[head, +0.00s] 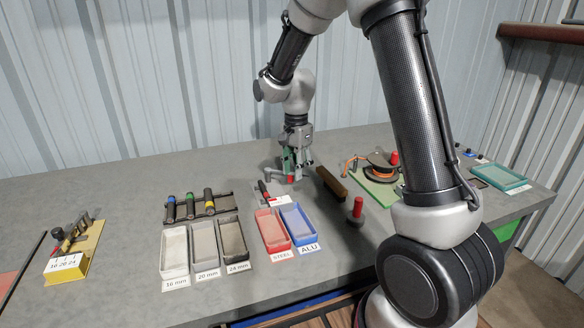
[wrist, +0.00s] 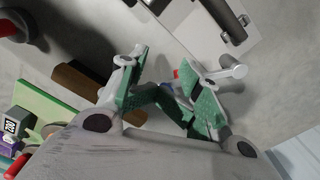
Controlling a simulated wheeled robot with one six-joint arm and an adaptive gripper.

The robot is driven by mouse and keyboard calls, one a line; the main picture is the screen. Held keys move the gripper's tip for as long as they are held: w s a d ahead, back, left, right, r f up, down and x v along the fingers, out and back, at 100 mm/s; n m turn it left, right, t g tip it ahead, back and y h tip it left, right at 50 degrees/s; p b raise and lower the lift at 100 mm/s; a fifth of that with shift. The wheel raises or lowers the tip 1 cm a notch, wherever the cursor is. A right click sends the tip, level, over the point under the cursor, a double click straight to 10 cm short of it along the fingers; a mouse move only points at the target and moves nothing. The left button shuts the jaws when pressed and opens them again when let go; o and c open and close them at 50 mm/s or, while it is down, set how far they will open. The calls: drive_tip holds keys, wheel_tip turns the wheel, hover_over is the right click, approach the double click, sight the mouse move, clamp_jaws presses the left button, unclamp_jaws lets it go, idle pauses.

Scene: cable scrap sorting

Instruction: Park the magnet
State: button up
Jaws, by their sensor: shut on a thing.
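My gripper (head: 297,165) is low over the back middle of the bench, with green pads on its fingers. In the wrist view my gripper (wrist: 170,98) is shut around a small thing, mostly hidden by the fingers. Bits of red and blue show between the pads, and a red end (head: 291,180) shows under the fingers in the head view. I take this to be the magnet, but its full shape is hidden. I cannot tell whether it touches the bench.
A brown block (head: 331,184) lies right of my gripper. A red post on a dark round base (head: 357,208) stands nearer the front. The red STEEL tray (head: 288,246) and blue ALU tray (head: 313,238) are in front. A green board (head: 362,188) with a cable spool is to the right.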

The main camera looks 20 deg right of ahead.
drive_tip(key=shift+c, duration=0.2)
drive_tip(key=shift+s+a, duration=0.35)
drive_tip(key=shift+r, duration=3.05)
clamp_jaws()
drive_tip(key=shift+w, duration=0.1)
